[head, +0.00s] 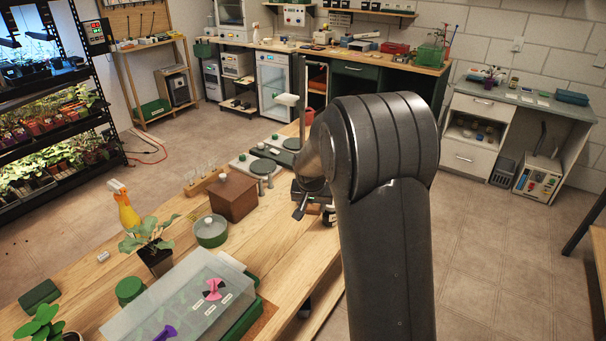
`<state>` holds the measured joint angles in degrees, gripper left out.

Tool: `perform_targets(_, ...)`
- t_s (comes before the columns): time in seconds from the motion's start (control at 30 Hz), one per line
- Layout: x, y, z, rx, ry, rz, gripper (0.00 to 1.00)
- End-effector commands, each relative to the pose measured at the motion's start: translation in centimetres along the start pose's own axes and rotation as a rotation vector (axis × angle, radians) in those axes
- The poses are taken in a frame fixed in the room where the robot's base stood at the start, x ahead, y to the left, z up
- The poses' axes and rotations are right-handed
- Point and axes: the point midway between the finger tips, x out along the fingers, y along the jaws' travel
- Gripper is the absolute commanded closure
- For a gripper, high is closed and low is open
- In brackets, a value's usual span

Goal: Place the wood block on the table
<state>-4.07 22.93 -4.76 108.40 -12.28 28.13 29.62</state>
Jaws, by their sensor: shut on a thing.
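My gripper (302,211) hangs over the right side of the wooden table (290,262), partly hidden by my own arm. It is shut on a small brown piece that looks like the wood block (313,209). Only a little of the block shows, and I cannot tell whether it touches the table. A larger brown box with a pale knob (233,197) stands on the table just left of my gripper.
A green round pot (211,231), a potted plant (155,250), a yellow bottle (127,213) and a translucent bin (170,299) crowd the left and front. Scales (262,166) stand behind the gripper. Bare tabletop lies in front of the gripper.

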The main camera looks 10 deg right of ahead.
Motion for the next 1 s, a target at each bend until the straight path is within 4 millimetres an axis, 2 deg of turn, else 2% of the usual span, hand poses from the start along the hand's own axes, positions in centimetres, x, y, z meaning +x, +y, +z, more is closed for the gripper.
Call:
perform_targets(0.07, 0.0, 1.4, 0.0, 0.027, 0.0, 0.011, 0.81)
perform_targets(0.17, 0.3, 1.5, 0.1, 0.041, -0.001, 0.016, 0.81)
perform_targets(0.27, 1.3, 0.0, 0.3, 0.041, -0.002, 0.016, 0.81)
perform_targets(0.6, 5.8, -7.4, 1.3, 0.041, -0.001, 0.016, 0.81)
perform_targets(0.8, 6.9, -9.4, 1.4, 0.042, 0.001, 0.017, 0.81)
perform_targets(1.0, 8.5, -9.5, 2.1, 0.044, -0.002, 0.018, 0.81)
